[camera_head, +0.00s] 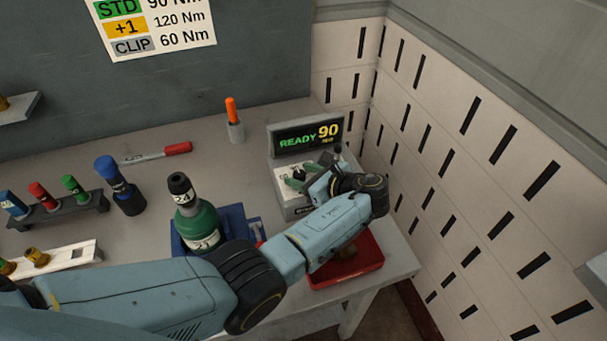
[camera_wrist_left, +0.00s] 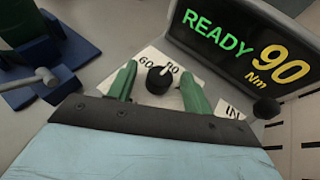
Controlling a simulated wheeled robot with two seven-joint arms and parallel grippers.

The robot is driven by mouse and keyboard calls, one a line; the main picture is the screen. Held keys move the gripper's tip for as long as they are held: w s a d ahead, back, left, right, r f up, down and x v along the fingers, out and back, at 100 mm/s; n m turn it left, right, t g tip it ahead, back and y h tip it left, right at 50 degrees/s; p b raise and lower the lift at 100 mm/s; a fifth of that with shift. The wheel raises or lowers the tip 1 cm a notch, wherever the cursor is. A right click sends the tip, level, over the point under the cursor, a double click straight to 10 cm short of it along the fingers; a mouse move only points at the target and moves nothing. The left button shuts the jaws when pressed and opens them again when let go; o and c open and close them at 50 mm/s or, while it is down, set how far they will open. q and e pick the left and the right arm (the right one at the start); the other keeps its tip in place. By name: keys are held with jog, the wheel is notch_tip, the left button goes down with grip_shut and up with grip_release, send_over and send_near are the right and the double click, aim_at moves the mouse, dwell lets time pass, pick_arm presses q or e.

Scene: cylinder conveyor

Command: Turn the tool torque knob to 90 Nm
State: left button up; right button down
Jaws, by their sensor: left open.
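The black torque knob (camera_wrist_left: 159,81) sits on a white dial plate with "60" at its left and a partly hidden number at its upper right. Its pale pointer mark aims up toward the upper right number. The controller display (camera_wrist_left: 240,45) reads "READY 90 Nm"; it also shows in the head view (camera_head: 307,136). My left gripper (camera_wrist_left: 158,88) is open, its green fingers on either side of the knob with a gap to each side. In the head view my left gripper (camera_head: 299,179) is over the controller's top plate, partly hidden by my wrist.
A green tool (camera_head: 203,228) marked "24" stands in a blue holder left of my forearm. A red tray (camera_head: 371,262) is below my wrist. An orange-handled tool (camera_head: 231,110) stands in a cup behind. The slotted wall (camera_head: 455,145) is close on the right.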

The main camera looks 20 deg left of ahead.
aim_at(303, 177)
pick_arm(q)
jog(key=shift+r, duration=0.55)
notch_tip(303, 177, up, 9)
jog(key=p, duration=0.2)
jog(key=shift+f, duration=0.1)
